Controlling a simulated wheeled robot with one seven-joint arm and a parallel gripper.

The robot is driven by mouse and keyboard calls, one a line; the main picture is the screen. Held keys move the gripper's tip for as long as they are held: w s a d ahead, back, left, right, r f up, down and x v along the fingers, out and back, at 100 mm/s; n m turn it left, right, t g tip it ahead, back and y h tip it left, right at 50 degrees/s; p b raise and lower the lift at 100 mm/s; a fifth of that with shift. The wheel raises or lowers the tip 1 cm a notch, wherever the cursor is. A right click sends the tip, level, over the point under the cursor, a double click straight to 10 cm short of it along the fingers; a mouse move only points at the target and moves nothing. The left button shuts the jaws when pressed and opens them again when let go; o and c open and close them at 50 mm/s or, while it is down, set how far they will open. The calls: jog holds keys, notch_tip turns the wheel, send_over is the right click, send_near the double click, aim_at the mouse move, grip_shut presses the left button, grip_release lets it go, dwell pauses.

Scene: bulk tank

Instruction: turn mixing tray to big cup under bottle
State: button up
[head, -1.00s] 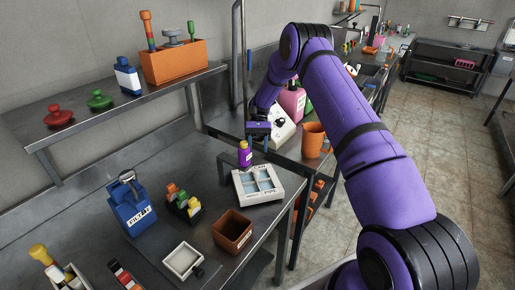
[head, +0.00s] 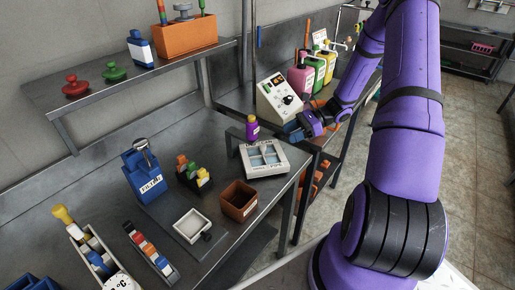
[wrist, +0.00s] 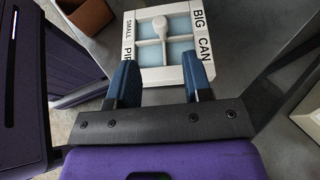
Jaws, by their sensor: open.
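The white mixing tray (head: 284,167) lies near the bench's front edge, with pale blue compartments. In the wrist view the tray (wrist: 165,77) shows a cross divider with a white knob (wrist: 160,26). BIG and CAN labels are on its right side, SMALL and a partly hidden label on its left. The purple bottle (head: 252,130) with a yellow cap stands upright just behind the tray. My gripper (wrist: 160,85) is open and empty. Its blue fingers are over or near the tray's near edge; contact cannot be told. In the head view my gripper (head: 292,129) is right of the bottle.
A white device with a dial (head: 279,98) stands behind my gripper. A brown box (head: 238,203), small white tray (head: 192,224) and blue filter container (head: 145,178) are on the bench at left. Pink, yellow and green jugs stand farther back. The floor at right is open.

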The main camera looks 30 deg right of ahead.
aim_at(264, 145)
jog(key=x, duration=1)
jog(key=shift+a+f, duration=0.25)
jog(key=shift+c, duration=0.4)
grip_shut()
